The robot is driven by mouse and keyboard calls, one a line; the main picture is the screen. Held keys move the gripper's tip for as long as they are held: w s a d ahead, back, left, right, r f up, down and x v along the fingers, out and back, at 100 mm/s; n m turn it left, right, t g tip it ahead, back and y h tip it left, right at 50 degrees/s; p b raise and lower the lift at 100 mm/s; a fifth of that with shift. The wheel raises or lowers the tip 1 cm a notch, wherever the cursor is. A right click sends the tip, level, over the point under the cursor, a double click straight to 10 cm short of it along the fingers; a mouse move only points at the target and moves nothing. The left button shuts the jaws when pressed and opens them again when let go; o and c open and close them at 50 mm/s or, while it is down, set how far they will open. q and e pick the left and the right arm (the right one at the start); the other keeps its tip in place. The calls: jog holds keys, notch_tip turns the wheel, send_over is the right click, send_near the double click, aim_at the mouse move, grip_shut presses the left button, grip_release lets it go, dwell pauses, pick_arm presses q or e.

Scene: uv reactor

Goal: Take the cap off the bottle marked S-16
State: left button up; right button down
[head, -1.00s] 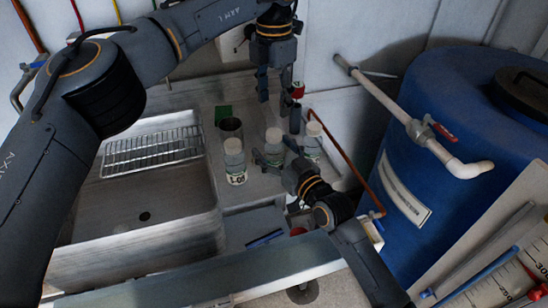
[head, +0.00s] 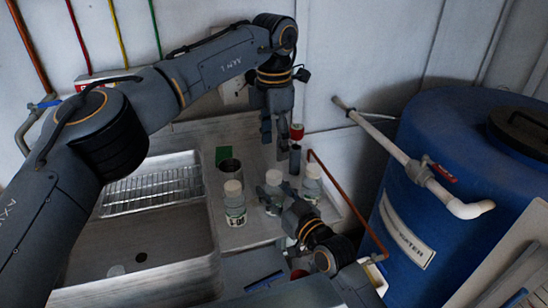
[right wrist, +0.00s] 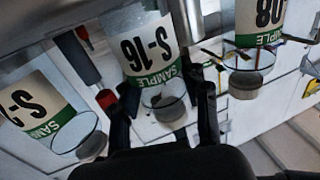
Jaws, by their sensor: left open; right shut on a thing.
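Bottle S-16 (right wrist: 150,50) stands between the fingers of my right gripper (right wrist: 165,120) in the right wrist view, its label upside down in the picture. In the head view it is the middle bottle of three, and its pale cap (head: 273,177) is on top. My right gripper (head: 268,196) is shut on the bottle's side, reaching in from the lower right. My left gripper (head: 274,145) is open and empty, pointing down above and just behind the cap, apart from it in the picture.
A bottle ending in 08 (right wrist: 262,20) stands on one side; in the head view it is the left bottle (head: 235,208). Another bottle (head: 311,184) stands to the right.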

aim_at(274, 174)
pick_arm(q)
jog(key=m, duration=0.5)
jog(key=shift+m, duration=0.4)
jog(key=m, duration=0.5)
jog(key=shift+m, duration=0.3)
jog(key=m, duration=0.5)
jog(key=shift+m, duration=0.3)
jog(key=m, duration=0.7)
jog(key=shift+f, duration=4)
jog(key=shift+c, duration=0.4)
